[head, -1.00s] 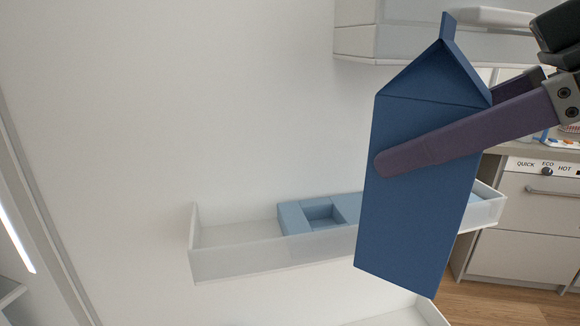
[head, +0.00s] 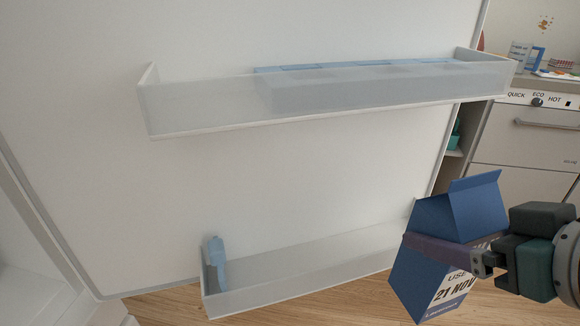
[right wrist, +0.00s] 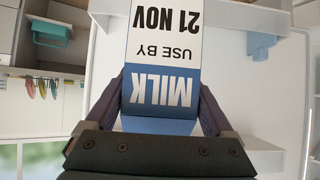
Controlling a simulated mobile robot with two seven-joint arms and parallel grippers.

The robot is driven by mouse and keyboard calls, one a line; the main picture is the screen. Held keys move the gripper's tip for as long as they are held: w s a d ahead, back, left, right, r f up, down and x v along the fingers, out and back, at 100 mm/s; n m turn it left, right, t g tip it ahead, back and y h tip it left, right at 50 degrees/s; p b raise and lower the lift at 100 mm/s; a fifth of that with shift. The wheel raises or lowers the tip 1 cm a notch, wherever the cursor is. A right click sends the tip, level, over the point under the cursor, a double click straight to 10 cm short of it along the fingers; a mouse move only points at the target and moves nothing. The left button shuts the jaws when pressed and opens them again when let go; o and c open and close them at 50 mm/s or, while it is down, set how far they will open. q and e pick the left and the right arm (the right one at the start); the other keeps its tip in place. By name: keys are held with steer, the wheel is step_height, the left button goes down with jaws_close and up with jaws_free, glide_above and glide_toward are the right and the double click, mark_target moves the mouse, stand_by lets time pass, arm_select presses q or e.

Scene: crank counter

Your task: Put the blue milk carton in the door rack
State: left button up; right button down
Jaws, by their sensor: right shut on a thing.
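The blue milk carton (head: 440,275) is at the lower right of the head view, tilted, with its gable top up and a white "USE BY 21 NOV" label. My right gripper (head: 425,248) is shut on it, one purple finger across its near side. In the right wrist view the carton (right wrist: 162,60) sits between both fingers, its "MILK" print upside down. The door carries an upper rack (head: 330,100) with a blue divided insert and a lower rack (head: 300,283). The carton is right of the lower rack's right end, apparently outside it. My left gripper is not in view.
A small light-blue piece (head: 216,262) stands at the lower rack's left end; the rest of that rack looks empty. A white appliance with a knob and handle (head: 545,122) stands at the right. Wood floor (head: 165,306) shows below.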

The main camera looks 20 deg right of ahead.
steer(key=w+b, duration=0.1)
steer(key=w, duration=1.4)
steer(key=f+b, duration=0.1)
steer(key=f, duration=0.3)
steer(key=d+f+b, duration=0.1)
steer(key=f, duration=0.1)
steer(key=shift+w+f+b, duration=0.1)
steer(key=shift+f+b, duration=0.2)
steer(key=shift+f, duration=0.2)
jaws_free()
steer(key=shift+f, duration=0.1)
